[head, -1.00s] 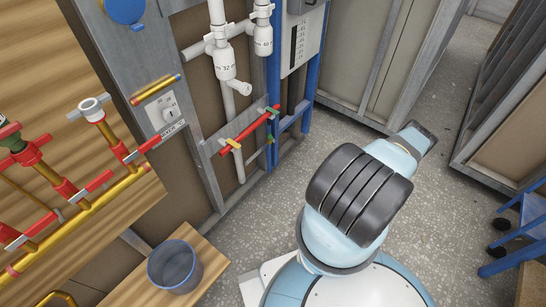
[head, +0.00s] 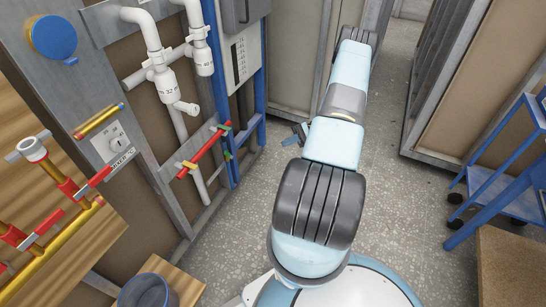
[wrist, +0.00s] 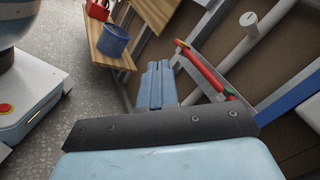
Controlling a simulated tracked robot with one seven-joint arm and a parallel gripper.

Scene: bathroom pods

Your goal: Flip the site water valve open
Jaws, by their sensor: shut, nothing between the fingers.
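A red bar (head: 203,152) with a yellow handle (head: 187,166) at its lower end and green parts at its upper end is mounted on the wall frame in the head view. It also shows in the wrist view (wrist: 203,69), right of my fingers. Several red-handled valves (head: 44,228) sit on brass pipes at the far left. I cannot tell which of these is the site water valve. My gripper (wrist: 156,68) is shut and empty, its two blue fingers together, apart from the red bar. My arm mostly hides it in the head view.
A blue-grey bucket (head: 146,291) stands on a wooden surface at the lower left; it shows in the wrist view too (wrist: 113,40). White pipes (head: 165,75) run down the wall above the red bar. A blue trolley (head: 505,175) stands at right. Speckled floor (head: 410,215) is free between.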

